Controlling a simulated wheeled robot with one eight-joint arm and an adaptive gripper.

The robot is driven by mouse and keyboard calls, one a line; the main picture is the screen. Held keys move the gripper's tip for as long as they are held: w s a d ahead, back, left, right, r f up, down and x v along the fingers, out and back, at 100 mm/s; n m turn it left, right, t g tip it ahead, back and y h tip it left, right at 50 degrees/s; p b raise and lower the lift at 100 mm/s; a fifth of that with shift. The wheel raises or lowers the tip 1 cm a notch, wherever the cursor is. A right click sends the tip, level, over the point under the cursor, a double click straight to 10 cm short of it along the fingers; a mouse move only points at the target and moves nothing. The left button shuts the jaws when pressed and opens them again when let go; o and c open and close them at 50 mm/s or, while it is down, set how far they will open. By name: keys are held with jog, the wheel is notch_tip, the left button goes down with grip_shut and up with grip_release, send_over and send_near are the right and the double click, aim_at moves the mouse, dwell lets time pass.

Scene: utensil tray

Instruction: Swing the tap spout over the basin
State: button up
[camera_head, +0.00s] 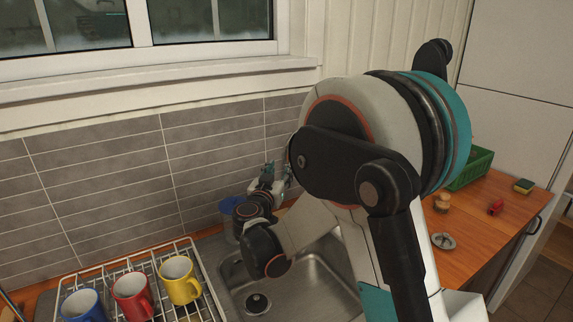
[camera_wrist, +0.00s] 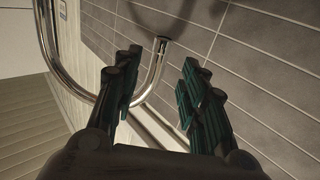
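My gripper (camera_head: 276,180) is at the back of the sink near the tiled wall in the head view. In the wrist view its two dark teal fingers (camera_wrist: 160,65) are apart, with a gap between them. A bent chrome pipe, the tap spout (camera_wrist: 154,75), curves behind the left finger and rises into view between the fingers, its open end near the top. I cannot tell whether a finger touches it. The steel basin (camera_head: 318,272) lies below my arm in the head view, with a dark drain (camera_head: 257,303). The tap is not discernible in the head view, where my arm covers part of the sink.
A wire dish rack (camera_head: 205,282) left of the basin holds blue (camera_head: 84,306), red (camera_head: 132,295) and yellow (camera_head: 180,280) mugs. A blue container (camera_head: 229,210) stands beside my gripper. A green crate (camera_head: 478,165), sponge (camera_head: 523,186) and small items occupy the right counter.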

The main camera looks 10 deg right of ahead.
jog(key=b+x, duration=0.1)
jog(key=x, duration=0.6)
jog(key=shift+r, duration=0.1)
jog(key=shift+c, duration=0.4)
grip_shut()
